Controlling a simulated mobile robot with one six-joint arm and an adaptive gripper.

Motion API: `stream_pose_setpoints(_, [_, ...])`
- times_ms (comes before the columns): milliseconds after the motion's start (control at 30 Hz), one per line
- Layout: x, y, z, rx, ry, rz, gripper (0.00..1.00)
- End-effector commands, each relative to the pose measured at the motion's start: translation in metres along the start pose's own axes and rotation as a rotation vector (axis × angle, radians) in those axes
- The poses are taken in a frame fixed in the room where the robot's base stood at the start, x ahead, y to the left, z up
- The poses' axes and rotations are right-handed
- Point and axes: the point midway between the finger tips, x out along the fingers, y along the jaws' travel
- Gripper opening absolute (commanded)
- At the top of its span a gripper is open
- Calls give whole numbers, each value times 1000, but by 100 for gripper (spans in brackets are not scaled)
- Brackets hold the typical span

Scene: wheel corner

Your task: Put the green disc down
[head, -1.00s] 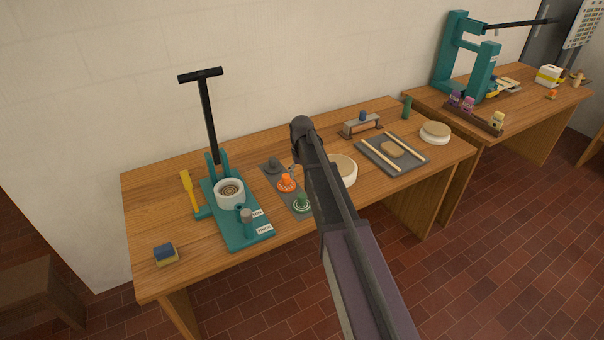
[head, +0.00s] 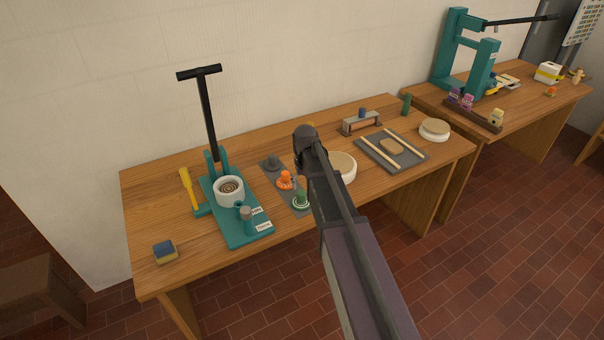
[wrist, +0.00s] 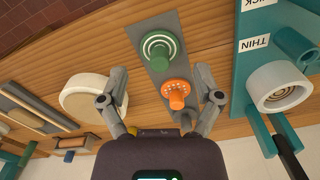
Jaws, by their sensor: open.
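The green disc (head: 301,202) has pale rings and an upright green knob. It lies flat on the front end of a grey strip (head: 273,168) on the table, and also shows in the wrist view (wrist: 161,51). My gripper (wrist: 161,74) is open and empty in the wrist view, its fingers spread wide. The green disc is beyond the fingertips, apart from them. An orange disc (wrist: 175,93) with a knob lies on the strip between the fingers in the picture. In the head view my arm hides most of the gripper.
A teal press (head: 236,220) with a white cup (head: 229,191) and a tall black lever stands left of the strip. A round cream-rimmed piece (head: 343,166) is right of it, partly behind my arm. A grey disc (head: 272,163) sits at the strip's back end.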

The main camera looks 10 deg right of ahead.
Motion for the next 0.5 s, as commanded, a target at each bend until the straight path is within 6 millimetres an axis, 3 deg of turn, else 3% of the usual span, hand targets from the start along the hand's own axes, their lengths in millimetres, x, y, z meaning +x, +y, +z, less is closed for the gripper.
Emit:
stream_pose_setpoints(33, [0, -2, 30, 3, 0, 0, 83])
stream_pose_setpoints(200, [0, -5, 99, 17, 0, 0, 83])
stream_pose_setpoints(400, [0, -8, 169, 29, 0, 1, 83])
stream_pose_setpoints(500, [0, -9, 192, 34, 0, 1, 83])
